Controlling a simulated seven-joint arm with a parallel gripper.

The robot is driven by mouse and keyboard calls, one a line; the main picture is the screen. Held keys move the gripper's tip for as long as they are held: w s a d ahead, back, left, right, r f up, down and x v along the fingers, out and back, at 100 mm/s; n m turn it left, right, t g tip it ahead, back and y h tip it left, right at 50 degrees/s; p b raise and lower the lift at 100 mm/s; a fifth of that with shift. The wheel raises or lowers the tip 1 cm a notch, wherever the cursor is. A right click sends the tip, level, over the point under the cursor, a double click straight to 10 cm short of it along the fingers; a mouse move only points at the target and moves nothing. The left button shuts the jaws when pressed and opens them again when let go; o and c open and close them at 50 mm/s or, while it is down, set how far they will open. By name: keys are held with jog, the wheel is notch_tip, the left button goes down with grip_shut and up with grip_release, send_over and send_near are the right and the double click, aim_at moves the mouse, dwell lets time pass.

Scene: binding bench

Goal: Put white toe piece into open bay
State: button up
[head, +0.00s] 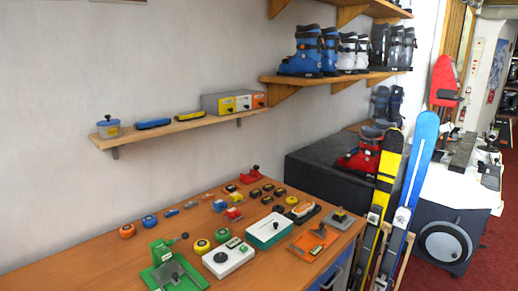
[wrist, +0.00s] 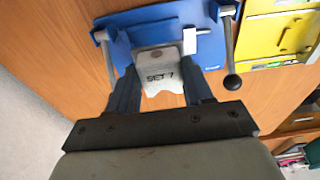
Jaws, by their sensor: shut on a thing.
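My gripper (wrist: 161,76) is shut on a pale grey-white piece marked "SET 7" (wrist: 162,82), which I take to be the white toe piece. The piece sits between the two dark fingers, its far end over or against a blue fixture (wrist: 128,38). I cannot tell whether it touches the fixture. A white block (wrist: 189,40) and a metal lever with a dark ball knob (wrist: 232,81) are on the fixture's right side. The open bay cannot be made out; the piece and fingers cover part of the fixture. My gripper is not in the head view.
In the wrist view, a yellow fixture (wrist: 275,38) stands close right of the blue one. In the head view, the wooden bench (head: 105,262) carries a green fixture (head: 172,272), an orange fixture (head: 314,241), a white control box (head: 228,258) and several small parts. Skis (head: 387,170) lean at right.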

jog(key=shift+w+r, duration=0.25)
jog(key=s+d+r, duration=0.2)
jog(key=d, duration=1.2)
jog(key=s+d+r, duration=0.1)
jog(key=s+d, duration=0.2)
jog(key=d, duration=1.1)
jog(key=shift+f, duration=3.4)
jog(key=shift+w+f, duration=0.1)
jog(key=shift+f, duration=0.6)
jog(key=o, duration=1)
